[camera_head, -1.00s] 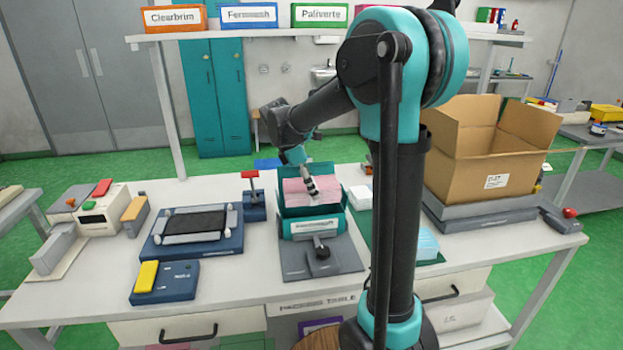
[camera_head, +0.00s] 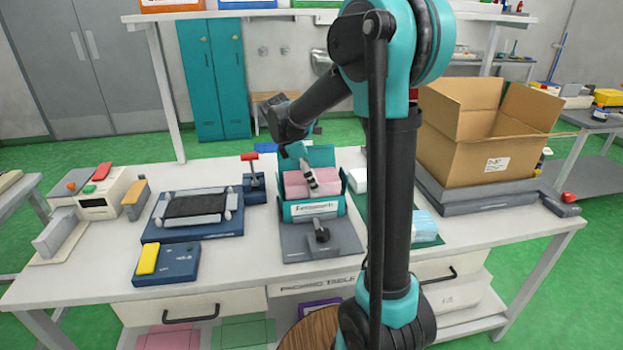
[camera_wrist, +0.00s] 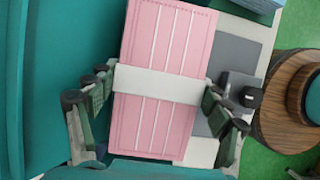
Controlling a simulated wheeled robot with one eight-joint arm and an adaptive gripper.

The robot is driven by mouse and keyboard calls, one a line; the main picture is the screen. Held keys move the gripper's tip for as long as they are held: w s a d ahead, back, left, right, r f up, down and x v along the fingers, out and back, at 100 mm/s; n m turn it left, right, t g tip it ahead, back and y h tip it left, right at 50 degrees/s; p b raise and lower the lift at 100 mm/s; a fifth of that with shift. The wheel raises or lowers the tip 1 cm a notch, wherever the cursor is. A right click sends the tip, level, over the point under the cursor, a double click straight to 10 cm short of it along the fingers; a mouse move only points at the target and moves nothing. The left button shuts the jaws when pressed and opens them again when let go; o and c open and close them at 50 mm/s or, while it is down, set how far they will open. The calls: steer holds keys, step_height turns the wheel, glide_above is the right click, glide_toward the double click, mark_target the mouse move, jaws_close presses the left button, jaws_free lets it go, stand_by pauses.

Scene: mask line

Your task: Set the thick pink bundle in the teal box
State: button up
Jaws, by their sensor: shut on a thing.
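The thick pink bundle (camera_wrist: 170,45) has a white band (camera_wrist: 158,84) around its middle. My gripper (camera_wrist: 160,98) is shut on it, with one finger at each side of the band. In the head view the bundle (camera_head: 296,190) is at the mouth of the open teal box (camera_head: 303,212), behind its labelled front wall and before its raised lid. My gripper (camera_head: 312,182) is tilted down over it. I cannot tell whether the bundle touches the box floor, which is hidden. A teal surface (camera_wrist: 45,70) fills the left of the wrist view.
A blue pack (camera_head: 425,227) lies farther right. A cardboard box (camera_head: 485,150) stands at the right. A blue fixture (camera_head: 195,213) is left.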

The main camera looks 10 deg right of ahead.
steer(key=o, duration=1.2)
steer(key=shift+r, duration=0.1)
steer(key=shift+r, duration=3.45)
